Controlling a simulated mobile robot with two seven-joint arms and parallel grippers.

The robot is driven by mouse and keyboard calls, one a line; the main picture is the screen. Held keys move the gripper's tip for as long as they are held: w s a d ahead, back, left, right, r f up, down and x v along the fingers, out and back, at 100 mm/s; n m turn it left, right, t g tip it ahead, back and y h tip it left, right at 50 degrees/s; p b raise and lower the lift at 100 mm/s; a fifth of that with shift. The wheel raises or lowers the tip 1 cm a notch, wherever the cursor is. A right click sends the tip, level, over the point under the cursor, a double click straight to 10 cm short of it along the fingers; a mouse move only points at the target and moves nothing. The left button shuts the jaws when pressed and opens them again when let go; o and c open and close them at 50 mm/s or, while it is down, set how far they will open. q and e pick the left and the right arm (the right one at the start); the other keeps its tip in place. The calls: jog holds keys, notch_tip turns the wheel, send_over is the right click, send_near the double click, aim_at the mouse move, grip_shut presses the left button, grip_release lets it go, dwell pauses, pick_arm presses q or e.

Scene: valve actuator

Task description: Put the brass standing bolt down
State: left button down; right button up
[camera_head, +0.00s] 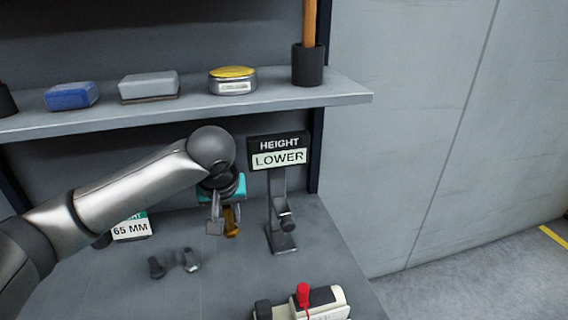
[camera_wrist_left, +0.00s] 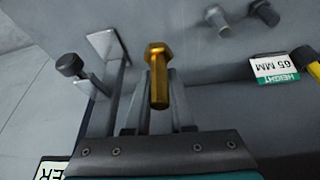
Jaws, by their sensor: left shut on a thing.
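The brass bolt (camera_head: 232,222) is in my left gripper (camera_head: 223,229), over the grey bench below the shelf. In the left wrist view the brass bolt (camera_wrist_left: 158,82) lies between the two fingers of the left gripper (camera_wrist_left: 156,104), its hex head toward the bench and its shank toward the camera. The gripper is shut on it. I cannot tell whether the head touches the bench. A silver bolt (camera_head: 190,260) and a dark bolt (camera_head: 156,268) stand on the bench in front. My right gripper is not in view.
A stand (camera_head: 281,215) with a HEIGHT LOWER sign (camera_head: 279,152) is close to the right of the gripper. A 65 MM sign (camera_head: 130,227) is at the left. A cream device with a red knob (camera_head: 303,295) stands at the front right. The shelf (camera_head: 200,110) runs above.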

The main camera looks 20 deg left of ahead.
pick_arm(q)
jog(key=s+d+r+m+h, duration=0.1)
jog(key=s+d+r+m, duration=0.3)
jog(key=d, duration=0.5)
jog(key=shift+s+d+r+m+t+h+b, duration=0.3)
jog(key=shift+s+d+r+m+h+b, duration=0.1)
jog(key=shift+r+m, duration=0.2)
jog(key=shift+f, duration=0.15)
jog(key=shift+a, duration=0.1)
